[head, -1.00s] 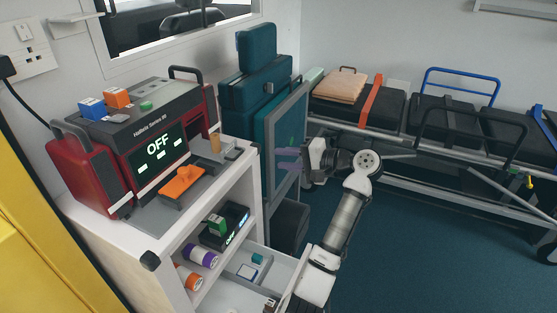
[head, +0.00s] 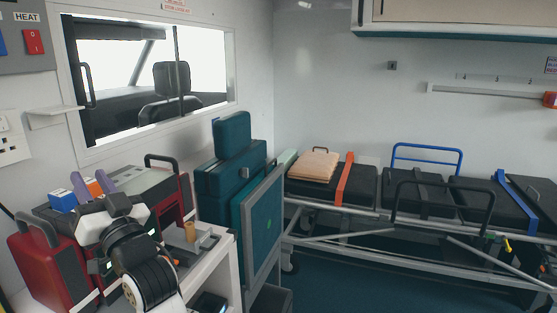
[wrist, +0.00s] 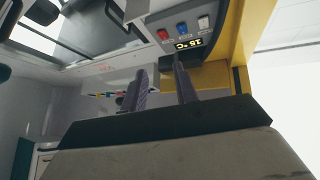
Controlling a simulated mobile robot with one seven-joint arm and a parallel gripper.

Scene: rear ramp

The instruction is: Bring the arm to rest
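My gripper (head: 90,178) is raised in front of the red and black monitor unit at the lower left of the head view. Its two purple fingers point up and stand apart, with the gap between them empty in the wrist view (wrist: 160,68). My arm bends up from the bottom edge of the head view and hides much of the unit's front and screen.
The red monitor unit (head: 52,262) stands on a white cabinet (head: 222,262). A blue block (head: 63,200) and an orange block (head: 94,188) show close behind the fingers. Teal cases (head: 222,178) stand beside it. A stretcher (head: 365,187) is at the right. A wall control panel (wrist: 190,35) shows in the wrist view.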

